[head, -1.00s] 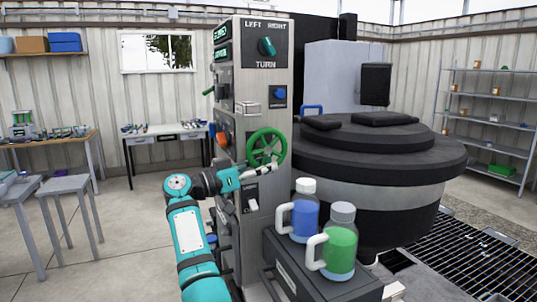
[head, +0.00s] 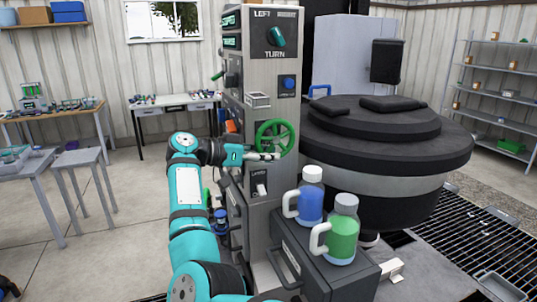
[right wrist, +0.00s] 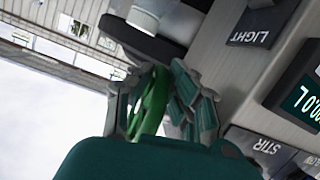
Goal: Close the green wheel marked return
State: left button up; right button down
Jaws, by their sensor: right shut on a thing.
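The green wheel (head: 275,137) is a spoked handwheel on the front of the grey control column (head: 262,190). I cannot read a return mark on it in the head view. My right gripper (head: 268,156) reaches in from the left and is at the wheel's lower rim. In the right wrist view the green rim (right wrist: 153,100) runs between the fingers of my right gripper (right wrist: 166,92), which are shut on it. How far the wheel is turned I cannot tell. My left gripper is not in view.
A turn knob (head: 275,36) and a blue button (head: 289,82) sit above the wheel, a white switch (head: 261,190) below. A blue jug (head: 310,203) and a green jug (head: 342,236) stand on a dark box. A large black-lidded vessel (head: 390,150) is at right.

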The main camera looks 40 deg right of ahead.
jog(key=shift+r, duration=0.1)
jog(key=c, duration=1.3)
grip_release()
jog(key=shift+w, duration=0.15)
jog(key=shift+a, duration=0.1)
jog(key=v, duration=1.1)
jog(key=shift+w+a, duration=0.2)
jog(key=shift+a, duration=0.2)
